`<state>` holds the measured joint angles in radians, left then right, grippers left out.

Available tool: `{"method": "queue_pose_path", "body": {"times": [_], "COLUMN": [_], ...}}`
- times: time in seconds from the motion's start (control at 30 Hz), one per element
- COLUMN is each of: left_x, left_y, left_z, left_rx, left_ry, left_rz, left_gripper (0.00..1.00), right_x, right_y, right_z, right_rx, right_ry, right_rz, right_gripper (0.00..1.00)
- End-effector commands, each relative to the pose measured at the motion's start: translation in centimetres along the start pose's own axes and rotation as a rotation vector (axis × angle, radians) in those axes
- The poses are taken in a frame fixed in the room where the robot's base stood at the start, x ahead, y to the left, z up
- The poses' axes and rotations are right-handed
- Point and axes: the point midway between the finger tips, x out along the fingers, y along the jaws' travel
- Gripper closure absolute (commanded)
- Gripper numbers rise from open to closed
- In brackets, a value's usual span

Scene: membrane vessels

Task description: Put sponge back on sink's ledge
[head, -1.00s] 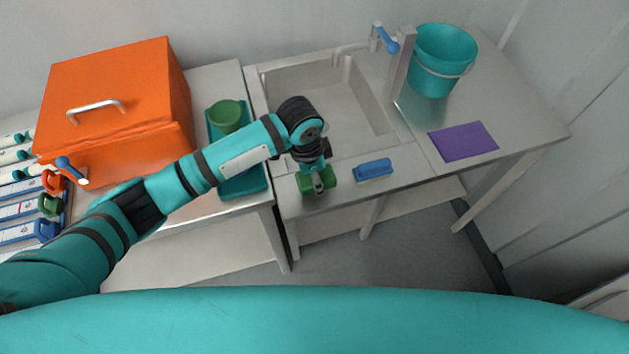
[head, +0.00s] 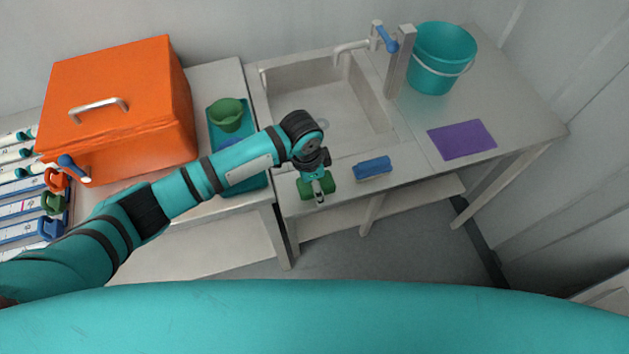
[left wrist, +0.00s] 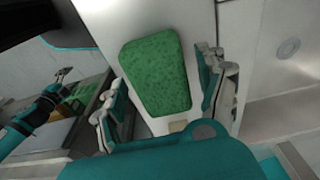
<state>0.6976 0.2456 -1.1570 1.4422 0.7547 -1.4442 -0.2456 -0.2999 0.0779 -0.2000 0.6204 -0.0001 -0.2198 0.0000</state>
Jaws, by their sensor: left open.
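The green sponge (head: 306,188) is at the front ledge of the sink (head: 345,172), close to the ledge's front edge. In the left wrist view the sponge (left wrist: 158,72) shows whole against the pale ledge surface. My left gripper (head: 319,190) points down over the sponge and hides its middle in the head view. In the left wrist view the left gripper (left wrist: 163,98) is open, with one finger on each side of the sponge and gaps between. I cannot tell whether a finger touches it.
A blue brush-like block (head: 372,168) lies on the ledge right of the sponge. A purple cloth (head: 461,139) and a teal bucket (head: 437,75) are farther right. A teal tray (head: 255,183) with a green bowl (head: 227,115) and an orange box (head: 118,105) are left.

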Motion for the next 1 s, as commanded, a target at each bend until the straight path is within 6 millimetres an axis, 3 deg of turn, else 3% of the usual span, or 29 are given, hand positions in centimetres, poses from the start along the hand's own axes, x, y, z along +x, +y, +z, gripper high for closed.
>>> {"method": "queue_pose_path", "body": {"times": [0.23,0.7,1.0], "left_x": [-1.9,-11.0,-12.4], "left_y": [-0.1,-0.1,0.0], "left_z": [-0.1,-0.1,-0.1], "left_rx": [0.001,0.000,0.000], "left_ry": [0.002,0.002,0.000], "left_rz": [-0.001,-0.001,0.001], "left_gripper": [0.26,0.26,0.26], "right_x": [0.2,1.4,1.5], "right_y": [0.0,0.0,0.1], "right_z": [0.0,0.1,0.2], "right_rx": [0.000,0.000,-0.001], "right_ry": [0.000,0.000,-0.001], "right_rz": [0.000,0.000,0.002], "right_gripper": [0.39,0.39,0.39]}}
